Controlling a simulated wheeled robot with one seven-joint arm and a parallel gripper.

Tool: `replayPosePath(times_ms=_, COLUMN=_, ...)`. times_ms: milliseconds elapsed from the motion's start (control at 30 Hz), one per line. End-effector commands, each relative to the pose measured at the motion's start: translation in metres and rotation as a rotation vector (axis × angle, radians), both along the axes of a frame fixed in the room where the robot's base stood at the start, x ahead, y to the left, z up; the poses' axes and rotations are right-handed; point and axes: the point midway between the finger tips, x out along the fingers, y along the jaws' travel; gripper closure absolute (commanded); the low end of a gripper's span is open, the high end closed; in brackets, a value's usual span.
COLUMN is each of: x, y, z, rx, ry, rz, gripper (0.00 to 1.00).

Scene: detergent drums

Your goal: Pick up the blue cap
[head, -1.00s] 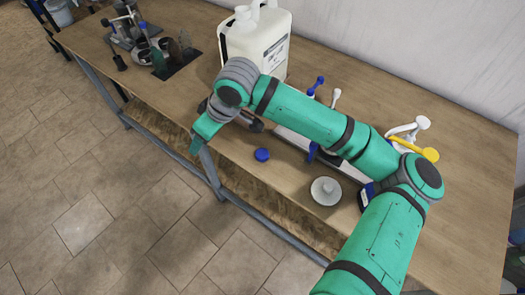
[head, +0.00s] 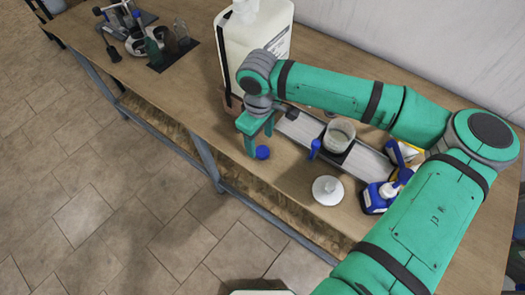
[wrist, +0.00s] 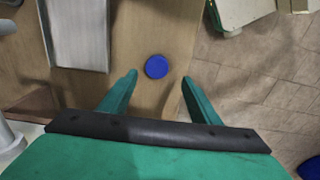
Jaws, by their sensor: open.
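The blue cap (head: 263,152) lies on the wooden bench near its front edge. In the wrist view the blue cap (wrist: 156,66) sits ahead of my fingertips, roughly centred between them, with bare wood around it. My gripper (head: 258,146) hangs just above and beside the cap in the head view, pointing down. In the wrist view my gripper (wrist: 158,80) is open and empty, a finger on each side. Contact between fingers and cap does not show.
A grey metal channel (head: 352,166) with a beaker (head: 339,135) lies close behind the cap. A white round lid (head: 327,190) and a blue-and-white bottle (head: 378,196) are to its right. A large white drum (head: 255,45) stands behind. The bench (head: 290,185) ends just in front of the cap.

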Motion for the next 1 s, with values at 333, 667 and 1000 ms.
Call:
replayPosePath(times_ms=333, x=-0.001, y=-0.008, z=-0.041, rx=0.001, ry=0.001, rz=-0.003, gripper=0.43)
replayPosePath(times_ms=667, x=-0.001, y=-0.007, z=-0.052, rx=0.002, ry=-0.001, rz=-0.002, gripper=0.43)
replayPosePath(times_ms=1000, x=-0.001, y=-0.007, z=-0.052, rx=0.001, ry=-0.001, rz=-0.002, gripper=0.86)
